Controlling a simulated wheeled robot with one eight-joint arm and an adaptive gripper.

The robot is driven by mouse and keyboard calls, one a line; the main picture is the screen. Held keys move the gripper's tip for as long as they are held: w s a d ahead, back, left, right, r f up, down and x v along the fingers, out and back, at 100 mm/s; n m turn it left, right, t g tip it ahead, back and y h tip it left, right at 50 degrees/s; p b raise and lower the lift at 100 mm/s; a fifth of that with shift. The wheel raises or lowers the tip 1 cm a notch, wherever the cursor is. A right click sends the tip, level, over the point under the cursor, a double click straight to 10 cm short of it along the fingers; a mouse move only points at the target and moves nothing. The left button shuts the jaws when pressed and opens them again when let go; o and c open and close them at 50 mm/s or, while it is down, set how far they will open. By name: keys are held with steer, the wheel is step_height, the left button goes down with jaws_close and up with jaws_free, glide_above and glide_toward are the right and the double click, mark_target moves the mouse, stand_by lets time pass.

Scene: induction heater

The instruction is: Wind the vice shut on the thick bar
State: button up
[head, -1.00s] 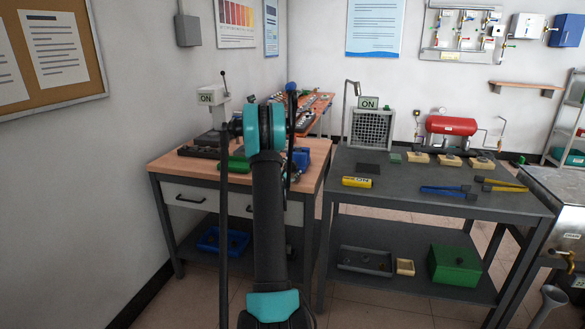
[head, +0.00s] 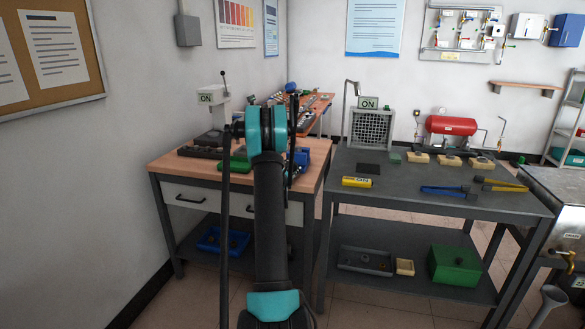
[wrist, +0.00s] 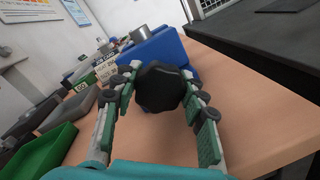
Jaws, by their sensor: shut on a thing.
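The vice is a blue block (wrist: 160,48) on the wooden bench top; part of it also shows in the head view (head: 302,157), right of my arm. A dark, lobed knob (wrist: 160,88) stands at its near side in the wrist view. My gripper (wrist: 165,84) has its two green-padded fingers on either side of this knob and is shut on it. A grey metal cylinder (wrist: 140,33) shows at the vice's far end; whether it is the thick bar, or sits between the jaws, I cannot tell. My arm hides the gripper in the head view.
A green tray (wrist: 48,150) lies left of my gripper on the wooden bench (head: 175,161). A grey table (head: 400,203) stands to the right, with a yellow cylinder (head: 357,182) and blue tongs (head: 446,191). Bare wood lies right of the vice.

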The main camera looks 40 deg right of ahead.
steer(key=m, duration=0.3)
steer(key=shift+m, duration=0.4)
steer(key=shift+m+y, duration=0.5)
steer(key=shift+m, duration=1)
steer(key=o, duration=1.2)
steer(key=shift+s+a, duration=0.1)
steer(key=v, duration=1.1)
steer(key=shift+s+a, duration=0.25)
steer(key=shift+a, duration=0.05)
